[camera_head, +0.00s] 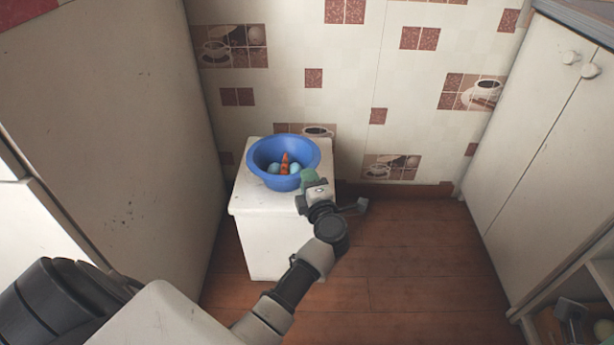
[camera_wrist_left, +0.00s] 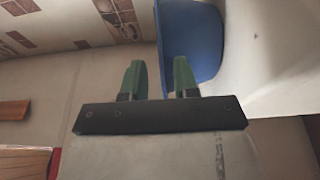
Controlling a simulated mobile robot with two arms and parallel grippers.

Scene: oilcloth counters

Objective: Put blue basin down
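The blue basin (camera_head: 257,172) stands upright on a white stand (camera_head: 260,215) against the tiled wall. It holds an orange-red pointed thing (camera_head: 284,164) and several pale blue round things (camera_head: 273,169). My left gripper (camera_head: 308,180) is at the basin's right front side, close to its rim. In the left wrist view, its two green fingers (camera_wrist_left: 160,80) are apart, with the basin's rim edge showing in the gap. One finger overlaps the blue basin wall (camera_wrist_left: 195,35). I cannot tell whether they touch it.
A tall pale cabinet (camera_head: 120,110) stands close on the left. A white cupboard (camera_head: 545,150) with round knobs is on the right, with an open shelf holding unclear objects at the bottom right. The brown wooden floor (camera_head: 420,250) between is clear.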

